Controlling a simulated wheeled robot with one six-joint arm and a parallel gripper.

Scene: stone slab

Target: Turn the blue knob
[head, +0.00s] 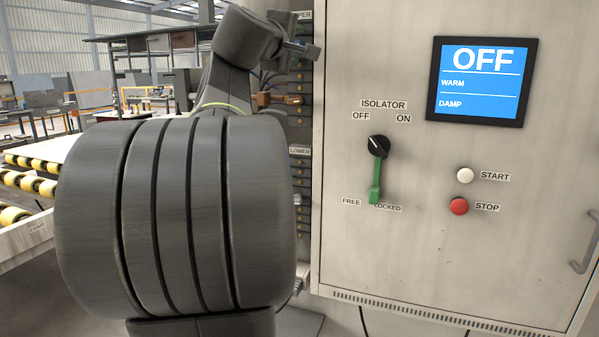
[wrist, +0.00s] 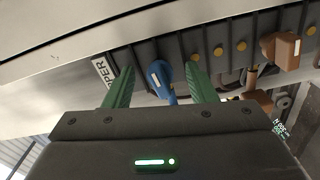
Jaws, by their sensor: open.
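The blue knob (wrist: 160,78) is in the wrist view, on a dark strip of modules beside the label that reads UPPER. Its lever points down and slightly right in that view. My gripper (wrist: 160,67) is open, with one green finger on each side of the blue knob. A gap shows between the knob and each finger; how far the fingertips are from the strip I cannot tell. In the head view my arm reaches up to the top of the module column, and I cannot make out the blue knob there.
Brown levers (wrist: 282,48) stick out right of the knob in the wrist view; one brown lever (head: 288,99) shows in the head view. Right of the column, the cabinet (head: 350,240) carries an isolator switch (head: 377,147) with a green lever, white and red buttons, and a screen reading OFF.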

